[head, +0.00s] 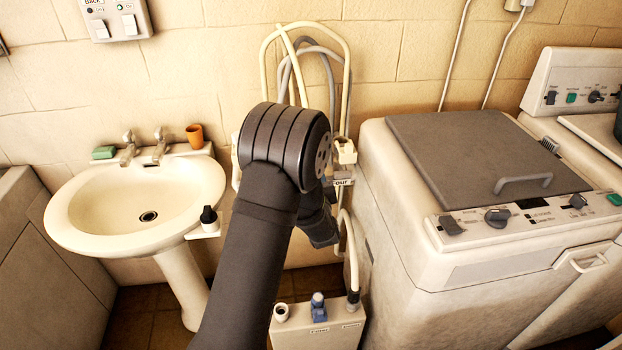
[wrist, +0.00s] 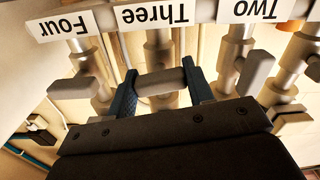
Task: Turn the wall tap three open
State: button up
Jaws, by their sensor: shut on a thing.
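The wall taps show upside down in the wrist view, under white labels reading Four (wrist: 62,25), Three (wrist: 158,13) and Two (wrist: 262,9). The handle of tap three (wrist: 160,82) is a pale grey bar lying across its pipe, below the Three label in the picture. My gripper (wrist: 161,88) is shut on this handle, with one dark blue finger at each end of the bar. In the head view my arm hides the gripper and most of the taps. Only the Four label (head: 343,182) and a pale fitting (head: 345,152) show beside it.
Neighbouring handles of tap four (wrist: 73,88) and tap two (wrist: 256,70) stand close on either side of my fingers. In the head view a washbasin (head: 78,232) is left, a washing machine (head: 400,235) right, and a pale box (head: 318,330) with bottle-like tops below.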

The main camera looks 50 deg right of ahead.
jog(key=shift+o, duration=0.2)
jog(key=shift+n, duration=2.7)
jog(key=o, duration=1)
jog(key=shift+c, duration=0.2)
jog(key=v, duration=1.7)
jog(key=shift+s+a+r, duration=0.1)
jog(key=shift+s+a, duration=0.05)
jog(key=shift+c, duration=0.4)
